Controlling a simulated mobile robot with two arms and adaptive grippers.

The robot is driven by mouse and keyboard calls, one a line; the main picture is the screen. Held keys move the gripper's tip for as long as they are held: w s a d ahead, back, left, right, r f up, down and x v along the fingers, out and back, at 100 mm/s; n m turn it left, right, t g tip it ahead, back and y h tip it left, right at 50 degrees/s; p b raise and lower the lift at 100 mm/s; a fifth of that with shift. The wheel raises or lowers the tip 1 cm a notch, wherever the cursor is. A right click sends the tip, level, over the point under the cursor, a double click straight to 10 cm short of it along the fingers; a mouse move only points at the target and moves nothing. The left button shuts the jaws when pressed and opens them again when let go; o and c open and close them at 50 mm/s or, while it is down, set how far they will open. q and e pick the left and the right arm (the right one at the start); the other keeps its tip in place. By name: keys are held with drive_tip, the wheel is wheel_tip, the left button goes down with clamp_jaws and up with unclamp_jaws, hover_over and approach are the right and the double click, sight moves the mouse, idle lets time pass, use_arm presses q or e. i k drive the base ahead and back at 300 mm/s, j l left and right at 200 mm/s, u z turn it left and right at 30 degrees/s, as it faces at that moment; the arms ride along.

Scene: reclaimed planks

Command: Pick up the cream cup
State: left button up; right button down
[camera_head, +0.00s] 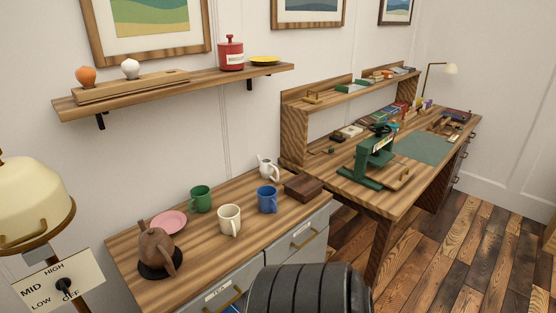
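The cream cup (229,219) stands upright on the wooden top of the drawer cabinet (196,246), near its front edge. Its handle points toward the lower right. A green cup (201,198) stands behind it to the left, and a blue cup (267,199) stands to its right. The cream cup is apart from both. Neither of my grippers can be made out in the head view.
A brown teapot (156,250) on a dark mat, a pink plate (169,222), a small white jug (267,168) and a brown box (303,187) share the cabinet top. A wall shelf (190,86) hangs above. A lamp (32,200) stands at left.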

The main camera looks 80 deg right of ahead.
sight(228, 214)
drive_tip(key=z, duration=2)
drive_tip(key=l, duration=0.15)
drive_tip(key=i+z, duration=0.05)
